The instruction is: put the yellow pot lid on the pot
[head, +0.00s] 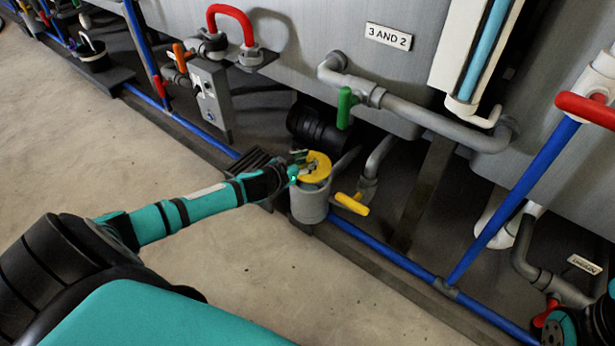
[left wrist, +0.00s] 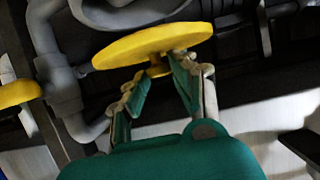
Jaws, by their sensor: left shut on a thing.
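The yellow pot lid (head: 317,163) is a round disc over the mouth of a grey pot (head: 309,205) in the head view. Part of the pot's opening shows below the lid, and I cannot tell whether they touch. My left gripper (head: 303,171) reaches in from the left above the pot. In the left wrist view the lid (left wrist: 150,45) is seen edge-on, with the fingers (left wrist: 160,72) shut on its small knob. A grey rounded rim shows behind the lid there; I cannot tell for sure that it is the pot.
A yellow valve handle (head: 351,203) sits close right of the pot. A blue pipe (head: 380,253) runs along the floor past it. Grey pipes and a green handle (head: 345,107) are behind. The concrete floor (head: 230,260) at front left is clear.

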